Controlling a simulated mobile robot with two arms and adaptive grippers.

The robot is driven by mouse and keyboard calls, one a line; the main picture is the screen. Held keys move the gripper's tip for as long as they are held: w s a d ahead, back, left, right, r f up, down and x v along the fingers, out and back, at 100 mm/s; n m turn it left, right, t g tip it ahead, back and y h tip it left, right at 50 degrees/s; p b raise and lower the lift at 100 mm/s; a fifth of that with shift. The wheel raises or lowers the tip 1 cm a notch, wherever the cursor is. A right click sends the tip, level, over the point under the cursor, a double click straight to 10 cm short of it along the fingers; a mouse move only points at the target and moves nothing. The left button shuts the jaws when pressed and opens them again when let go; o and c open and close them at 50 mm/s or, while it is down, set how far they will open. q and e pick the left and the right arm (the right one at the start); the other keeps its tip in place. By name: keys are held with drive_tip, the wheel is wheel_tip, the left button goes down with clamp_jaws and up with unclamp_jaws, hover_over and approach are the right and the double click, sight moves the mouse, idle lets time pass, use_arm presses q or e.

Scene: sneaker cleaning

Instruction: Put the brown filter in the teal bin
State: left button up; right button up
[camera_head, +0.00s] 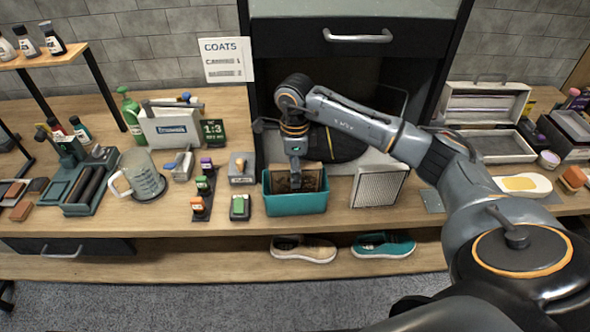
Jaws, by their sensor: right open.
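The teal bin (296,205) stands on the wooden bench, near the front edge in the middle of the view. The brown filter (311,180) is inside it, with its upper part showing above the front rim; its lower part is hidden by the bin wall. My right gripper (295,172) reaches down from above, directly over the bin and in front of the filter's upper part. It is open. Whether the fingers touch the filter is too small to tell. My left gripper is not in view.
A white-framed filter (378,187) leans right of the bin. A green-button box (240,207) sits close on its left, with a glass jug (143,180) farther left. A dark cabinet (352,60) rises behind. Two shoes lie on the lower shelf (215,265).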

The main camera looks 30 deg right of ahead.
drive_tip(key=shift+r, duration=0.1)
wheel_tip(320, 180, up, 11)
drive_tip(key=b, duration=0.2)
drive_tip(key=shift+b, duration=0.4)
drive_tip(key=shift+r, duration=0.55)
